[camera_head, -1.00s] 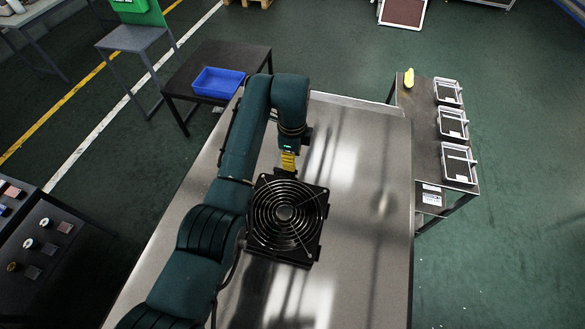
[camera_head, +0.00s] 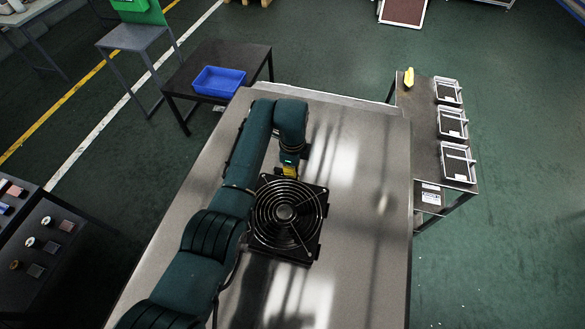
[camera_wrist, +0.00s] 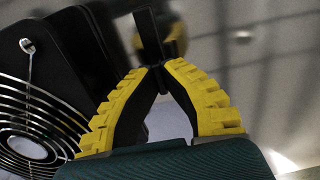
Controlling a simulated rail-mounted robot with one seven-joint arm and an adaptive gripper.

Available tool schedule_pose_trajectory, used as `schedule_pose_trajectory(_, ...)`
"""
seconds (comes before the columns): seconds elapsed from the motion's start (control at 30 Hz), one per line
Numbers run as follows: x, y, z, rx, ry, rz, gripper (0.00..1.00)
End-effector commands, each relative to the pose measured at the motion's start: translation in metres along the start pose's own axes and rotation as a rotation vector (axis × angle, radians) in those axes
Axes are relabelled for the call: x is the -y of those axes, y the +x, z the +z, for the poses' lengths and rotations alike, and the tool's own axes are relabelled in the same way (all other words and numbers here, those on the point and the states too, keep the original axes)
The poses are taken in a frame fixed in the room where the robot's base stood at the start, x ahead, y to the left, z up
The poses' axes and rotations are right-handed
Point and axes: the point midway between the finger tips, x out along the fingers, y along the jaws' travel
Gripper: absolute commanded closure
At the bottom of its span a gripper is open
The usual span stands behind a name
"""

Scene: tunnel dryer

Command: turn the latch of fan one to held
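A black square fan (camera_head: 285,215) with a round wire guard sits on the metal table; its guard (camera_wrist: 40,120) also fills the left of the wrist view. My gripper (camera_head: 289,173) is at the fan's far edge, its tips hidden in the head view. In the wrist view my gripper (camera_wrist: 158,68) has its yellow fingers brought together at the tips. A dark upright bar (camera_wrist: 149,36), perhaps the latch, shows right at the tips. I cannot tell whether it is pinched or only behind them. No latch marking is readable.
The metal table (camera_head: 365,230) is clear to the right of the fan. A blue bin (camera_head: 218,82) stands on a dark table at the back left. A side cart at right carries several grey trays (camera_head: 458,162) and a yellow object (camera_head: 408,78).

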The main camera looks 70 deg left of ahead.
Motion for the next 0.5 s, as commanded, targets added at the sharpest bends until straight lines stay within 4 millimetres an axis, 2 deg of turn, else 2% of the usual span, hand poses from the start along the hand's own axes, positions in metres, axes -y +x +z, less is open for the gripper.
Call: schedule_pose_trajectory(0.5,-0.0008,0.0017,0.0,0.0,-0.062,0.003,1.0)
